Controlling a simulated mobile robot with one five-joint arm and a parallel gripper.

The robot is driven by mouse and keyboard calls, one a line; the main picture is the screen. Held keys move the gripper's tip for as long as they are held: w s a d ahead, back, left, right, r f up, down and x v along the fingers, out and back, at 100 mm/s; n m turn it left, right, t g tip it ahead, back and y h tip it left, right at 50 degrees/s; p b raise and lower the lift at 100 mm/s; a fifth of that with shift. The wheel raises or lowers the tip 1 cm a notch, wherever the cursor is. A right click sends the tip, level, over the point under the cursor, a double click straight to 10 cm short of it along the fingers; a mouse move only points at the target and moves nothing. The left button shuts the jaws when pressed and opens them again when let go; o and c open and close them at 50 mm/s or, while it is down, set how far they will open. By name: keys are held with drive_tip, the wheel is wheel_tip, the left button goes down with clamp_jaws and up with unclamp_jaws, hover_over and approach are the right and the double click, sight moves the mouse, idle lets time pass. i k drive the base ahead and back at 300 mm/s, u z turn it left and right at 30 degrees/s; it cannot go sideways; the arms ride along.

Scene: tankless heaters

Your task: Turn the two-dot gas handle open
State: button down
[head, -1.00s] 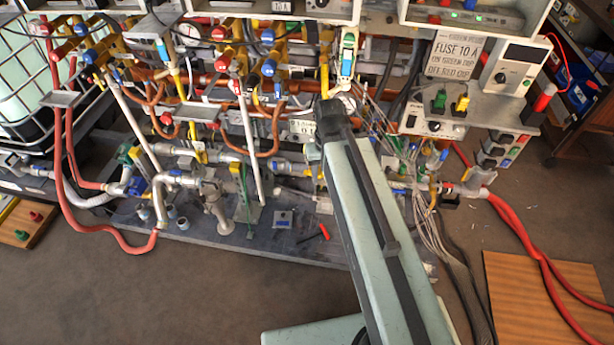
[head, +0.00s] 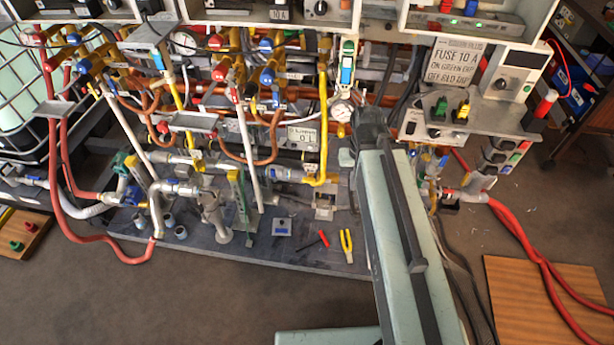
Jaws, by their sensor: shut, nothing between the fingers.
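The gas handle with two dots cannot be picked out; any dots are too small to read here. Yellow gas pipework shows in the head view, with one upright yellow pipe (head: 323,110) left of my arm and a thinner yellow pipe (head: 172,85) farther left. Several red and blue valve handles, such as a blue one (head: 267,77) and a red one (head: 220,73), sit on brass-coloured fittings. My arm rises from the lower right up to the pipework. My gripper is hidden behind the arm's far end.
Yellow pliers (head: 346,245) and a red-handled tool (head: 323,237) lie on the grey base plate (head: 300,260). Red hoses (head: 535,245) run at the right. The floor (head: 190,300) in front is clear.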

sight(310, 180)
drive_tip(key=k, duration=0.95)
drive_tip(key=u, duration=0.25)
drive_tip(key=i, duration=1.5)
drive_tip(key=z, duration=0.05)
